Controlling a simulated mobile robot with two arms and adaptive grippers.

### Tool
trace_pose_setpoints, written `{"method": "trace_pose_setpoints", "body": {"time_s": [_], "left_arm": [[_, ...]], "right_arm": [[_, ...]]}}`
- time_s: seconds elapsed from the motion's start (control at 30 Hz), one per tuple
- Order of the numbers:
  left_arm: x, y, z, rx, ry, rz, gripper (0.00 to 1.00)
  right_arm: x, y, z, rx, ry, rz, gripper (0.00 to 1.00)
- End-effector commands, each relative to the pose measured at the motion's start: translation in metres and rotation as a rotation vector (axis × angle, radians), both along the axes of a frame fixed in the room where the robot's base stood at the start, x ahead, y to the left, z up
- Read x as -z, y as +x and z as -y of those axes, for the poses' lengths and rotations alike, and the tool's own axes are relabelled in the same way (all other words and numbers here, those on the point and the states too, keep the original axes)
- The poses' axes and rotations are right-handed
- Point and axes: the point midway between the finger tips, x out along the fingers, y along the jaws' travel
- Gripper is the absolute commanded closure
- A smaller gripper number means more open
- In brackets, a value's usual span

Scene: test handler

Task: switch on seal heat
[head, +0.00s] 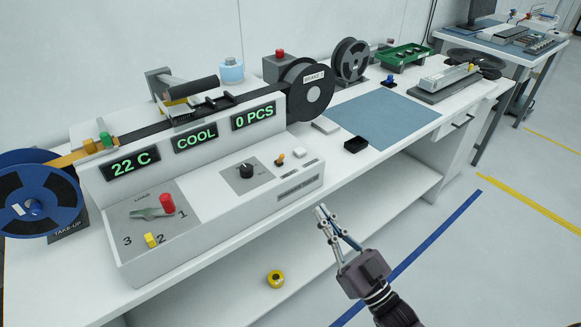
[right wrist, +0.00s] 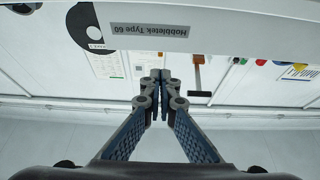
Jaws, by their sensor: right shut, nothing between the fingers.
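The white sealing machine (head: 215,205) stands on the bench, with green displays reading "22 C", "COOL" and "0 PCS". Its front deck carries a black rotary knob (head: 246,171) on a grey plate, a small orange toggle (head: 280,159) and a white button (head: 298,153). The left plate holds a grey lever and red knob (head: 167,203), with marks 1, 2, 3 and a yellow block. My right gripper (head: 322,212) is shut and empty, in front of the machine's right end and apart from it. In the right wrist view its fingertips (right wrist: 160,76) meet, near a "Hobbietek Type 60" label. My left gripper is not in view.
A blue take-up reel (head: 38,205) stands at left and a black reel (head: 308,90) at the machine's back right. A black tray (head: 355,145) and blue mat (head: 385,117) lie to the right. A yellow roll (head: 275,278) sits on the lower shelf. Floor right of the bench is clear.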

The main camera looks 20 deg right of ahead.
Motion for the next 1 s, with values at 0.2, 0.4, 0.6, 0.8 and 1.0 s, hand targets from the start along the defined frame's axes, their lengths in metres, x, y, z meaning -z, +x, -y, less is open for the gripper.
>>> {"method": "trace_pose_setpoints", "body": {"time_s": [0.2,0.4,0.6,0.8,1.0], "left_arm": [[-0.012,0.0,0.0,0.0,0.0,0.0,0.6],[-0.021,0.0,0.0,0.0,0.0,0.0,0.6],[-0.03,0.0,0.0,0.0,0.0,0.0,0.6],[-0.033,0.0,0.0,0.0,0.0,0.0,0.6],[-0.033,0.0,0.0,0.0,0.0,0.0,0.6]], "right_arm": [[-0.022,0.034,-0.012,0.0,0.0,0.005,1.0],[-0.039,0.07,-0.025,0.0,0.002,0.005,1.0],[-0.052,0.098,-0.035,0.0,0.001,0.003,1.0],[-0.056,0.111,-0.04,0.0,0.0,0.0,1.0],[-0.056,0.112,-0.041,0.0,0.0,0.0,1.0]]}}
